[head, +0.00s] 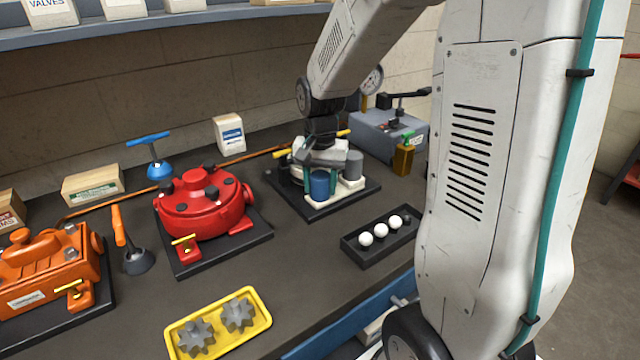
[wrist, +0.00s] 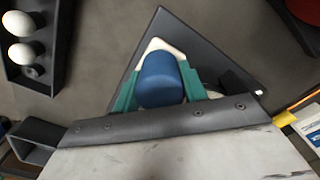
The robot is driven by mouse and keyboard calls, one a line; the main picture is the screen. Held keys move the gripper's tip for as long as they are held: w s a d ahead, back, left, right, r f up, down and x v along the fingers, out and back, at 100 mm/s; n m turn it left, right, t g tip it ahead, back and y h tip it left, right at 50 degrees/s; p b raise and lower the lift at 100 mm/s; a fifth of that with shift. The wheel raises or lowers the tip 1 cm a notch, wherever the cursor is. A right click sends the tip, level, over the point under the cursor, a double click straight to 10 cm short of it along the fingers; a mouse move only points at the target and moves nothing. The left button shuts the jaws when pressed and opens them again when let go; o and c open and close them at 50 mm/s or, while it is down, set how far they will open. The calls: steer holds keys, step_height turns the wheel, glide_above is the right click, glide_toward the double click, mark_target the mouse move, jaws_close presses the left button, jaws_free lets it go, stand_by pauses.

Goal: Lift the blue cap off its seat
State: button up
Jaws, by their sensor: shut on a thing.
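The blue cap (head: 320,184) is a short blue cylinder on the white and grey machine on a black base plate (head: 366,187). In the wrist view the blue cap (wrist: 162,80) sits between two green finger pads, over a white seat (wrist: 155,45). My gripper (head: 320,182) reaches down from above and is shut on the cap. In the wrist view my gripper (wrist: 160,88) has one pad on each side of it. Whether the cap touches its seat I cannot tell. The cap's far side is hidden.
A grey cylinder (head: 354,165) stands close beside the cap. A black tray (head: 352,250) with white balls lies at the front right. A red motor (head: 203,205) is to the left, and a yellow tray (head: 180,345) with grey gears is in front. Bare bench lies between them.

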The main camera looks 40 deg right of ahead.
mark_target(320, 174)
steer(key=shift+r, duration=1.6)
steer(key=shift+s+r, duration=0.15)
steer(key=shift+r, duration=0.1)
steer(key=s+d+r, duration=0.1)
steer(key=s+d, duration=0.1)
steer(key=s, duration=1.3)
step_height(320, 174, up, 6)
steer(key=shift+s+r, duration=0.2)
steer(key=shift+s, duration=0.1)
steer(key=shift+a, duration=0.15)
